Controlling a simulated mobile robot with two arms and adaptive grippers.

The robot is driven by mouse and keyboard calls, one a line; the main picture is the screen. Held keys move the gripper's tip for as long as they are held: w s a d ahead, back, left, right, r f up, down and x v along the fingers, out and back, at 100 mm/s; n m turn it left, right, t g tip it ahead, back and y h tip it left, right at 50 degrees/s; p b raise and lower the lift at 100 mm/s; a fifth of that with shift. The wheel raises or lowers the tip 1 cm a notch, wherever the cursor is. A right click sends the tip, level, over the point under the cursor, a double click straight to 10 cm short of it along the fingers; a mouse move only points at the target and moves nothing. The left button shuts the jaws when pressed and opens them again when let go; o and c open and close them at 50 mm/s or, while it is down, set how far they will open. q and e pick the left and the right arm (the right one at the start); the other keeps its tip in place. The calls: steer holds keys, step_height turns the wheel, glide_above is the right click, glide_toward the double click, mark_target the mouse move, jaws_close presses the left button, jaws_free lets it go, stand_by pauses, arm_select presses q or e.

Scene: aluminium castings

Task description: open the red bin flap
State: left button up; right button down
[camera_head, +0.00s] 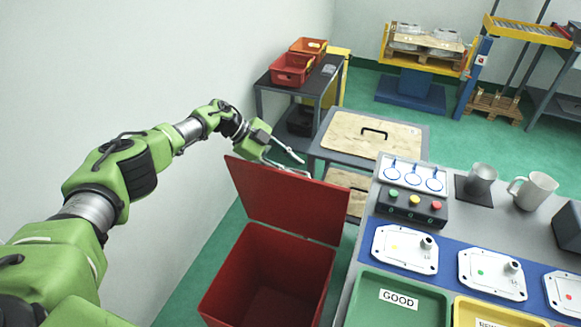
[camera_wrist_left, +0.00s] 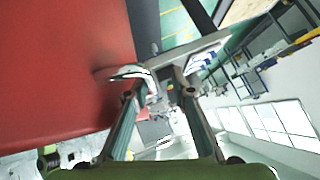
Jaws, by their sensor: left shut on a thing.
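The red bin (camera_head: 265,275) stands on the floor left of the workbench, and its inside shows from above. Its red flap (camera_head: 290,203) is raised, standing up and tilted at the back of the opening. My left gripper (camera_head: 284,163) is at the flap's upper edge and is shut on the flap. In the left wrist view the flap (camera_wrist_left: 60,65) fills the left side, beside the fingers of my left gripper (camera_wrist_left: 158,88). The exact contact is partly hidden. My right gripper is not in view.
Right of the bin, the workbench holds a green GOOD tray (camera_head: 400,300), white castings (camera_head: 405,250), a button box (camera_head: 412,205) and mugs (camera_head: 532,190). A table with a wooden lid (camera_head: 365,135) stands behind the flap. A wall is close on the left.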

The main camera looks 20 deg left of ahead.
arm_select(q)
steer(key=shift+s+f, duration=0.1)
steer(key=shift+f, duration=0.05)
steer(key=v, duration=1.2)
steer(key=shift+s, duration=0.1)
steer(key=shift+d, duration=0.1)
